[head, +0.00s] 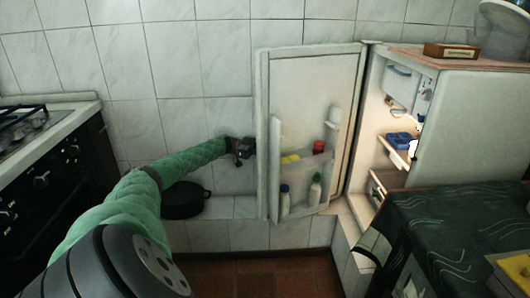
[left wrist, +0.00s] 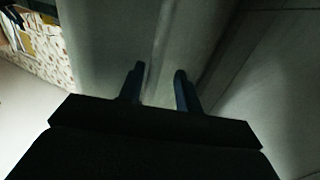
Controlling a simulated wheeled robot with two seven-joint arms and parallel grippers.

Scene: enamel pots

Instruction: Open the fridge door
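The fridge door (head: 310,95) stands wide open in the head view, its inner side with shelf and bottles facing me. The fridge body (head: 470,125) is at the right, its lit inside partly showing. My left gripper (head: 243,149) is at the door's free, left edge. In the left wrist view the two fingers (left wrist: 160,82) are apart, with a pale surface and a vertical edge beyond and between them. I cannot tell whether they touch the door. The outer side and handle of the door are hidden. My right gripper is not in view.
A stove with an oven (head: 55,180) stands at the left. A black pot (head: 183,200) sits on the low tiled ledge by the wall. A dark cloth-covered table (head: 450,225) is at the right front. A box (head: 452,51) lies on top of the fridge. Red floor tiles show between.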

